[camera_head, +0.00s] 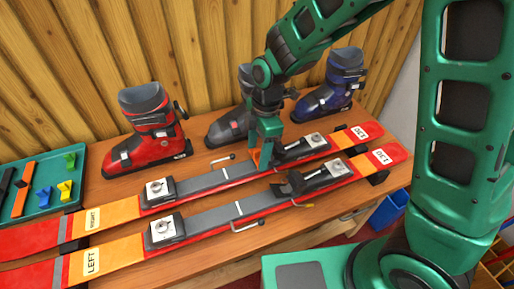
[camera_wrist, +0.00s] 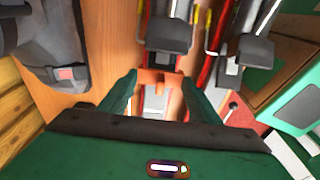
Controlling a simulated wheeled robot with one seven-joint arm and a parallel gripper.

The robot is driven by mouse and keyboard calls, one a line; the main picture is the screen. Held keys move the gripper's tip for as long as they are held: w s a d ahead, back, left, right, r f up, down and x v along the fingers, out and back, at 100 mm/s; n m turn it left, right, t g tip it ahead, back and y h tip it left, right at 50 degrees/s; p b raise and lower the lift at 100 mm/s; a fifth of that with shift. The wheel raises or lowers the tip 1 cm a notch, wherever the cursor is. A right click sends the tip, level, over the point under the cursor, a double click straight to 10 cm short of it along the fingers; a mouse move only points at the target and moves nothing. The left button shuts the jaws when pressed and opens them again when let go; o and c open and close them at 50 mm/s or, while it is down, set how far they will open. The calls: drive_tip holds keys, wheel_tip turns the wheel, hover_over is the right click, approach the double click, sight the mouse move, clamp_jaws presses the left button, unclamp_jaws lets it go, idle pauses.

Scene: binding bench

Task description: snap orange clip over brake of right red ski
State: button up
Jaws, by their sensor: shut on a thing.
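The right red ski (camera_head: 120,212), labelled RIGHT, lies on the bench behind the left ski (camera_head: 118,250). A thin brake arm with a pale tip (camera_head: 222,158) sticks out from its far side. My gripper (camera_head: 264,150) points down at the right ski's middle, just left of its right-hand binding piece (camera_head: 303,147). It is shut on an orange clip (camera_head: 256,157). In the wrist view, the orange clip (camera_wrist: 158,77) spans between the fingertips, below a dark binding piece (camera_wrist: 169,34). Whether the clip touches the brake cannot be told; the fingers hide part of the ski.
A green tray (camera_head: 44,206) at the left holds several coloured pieces. A red boot (camera_head: 150,140), a grey boot (camera_head: 228,127) and a blue boot (camera_head: 335,95) stand behind the skis. A blue bin (camera_head: 388,209) is below the bench at the right.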

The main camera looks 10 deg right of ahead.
sight(258, 150)
drive_tip(key=shift+f, duration=1.3)
drive_tip(key=o, duration=1.7)
drive_tip(key=shift+r, duration=5)
